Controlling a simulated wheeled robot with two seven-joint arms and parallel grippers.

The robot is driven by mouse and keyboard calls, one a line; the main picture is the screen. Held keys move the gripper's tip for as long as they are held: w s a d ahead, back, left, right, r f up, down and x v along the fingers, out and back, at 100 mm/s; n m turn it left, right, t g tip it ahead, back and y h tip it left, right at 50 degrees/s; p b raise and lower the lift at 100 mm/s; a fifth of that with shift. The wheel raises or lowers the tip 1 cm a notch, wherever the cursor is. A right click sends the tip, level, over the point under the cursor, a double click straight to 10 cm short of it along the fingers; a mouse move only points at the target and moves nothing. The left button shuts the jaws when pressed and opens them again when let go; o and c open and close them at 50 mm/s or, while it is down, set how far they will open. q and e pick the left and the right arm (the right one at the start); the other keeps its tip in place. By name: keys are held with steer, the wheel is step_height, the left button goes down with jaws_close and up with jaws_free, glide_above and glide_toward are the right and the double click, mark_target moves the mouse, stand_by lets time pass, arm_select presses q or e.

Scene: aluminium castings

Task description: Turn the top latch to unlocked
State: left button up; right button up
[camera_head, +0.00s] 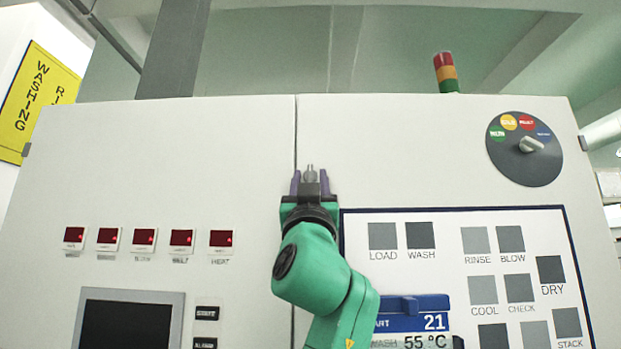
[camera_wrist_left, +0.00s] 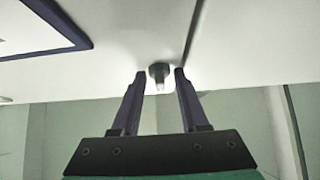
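The top latch (camera_head: 310,173) is a small grey knob on the white cabinet front, near the vertical door seam. Its narrow end seems to point upward in the head view. In the left wrist view the latch (camera_wrist_left: 159,72) shows a dark round base and a lighter tip. My left gripper (camera_head: 310,183) is open, with one dark purple finger on each side of the latch. In the left wrist view the gripper (camera_wrist_left: 160,74) shows a small gap between each fingertip and the latch. My right gripper is not in view.
A rotary dial (camera_head: 524,149) sits at upper right on the cabinet. A blue-framed button panel (camera_head: 455,212) lies right of my arm, with a blue display (camera_head: 412,322) partly behind it. Red indicators (camera_head: 145,237) and a dark screen (camera_head: 127,325) are at left.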

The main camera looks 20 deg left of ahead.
arm_select(q)
steer(key=shift+s+f+b, duration=0.25)
steer(key=shift+s+b, duration=0.05)
steer(key=shift+s, duration=0.05)
steer(key=b+v, duration=0.8)
steer(key=v, duration=0.5)
steer(key=shift+s+f+b, duration=0.2)
steer(key=shift+f+b, duration=0.1)
steer(key=shift+f, duration=0.05)
steer(key=shift+d, duration=0.15)
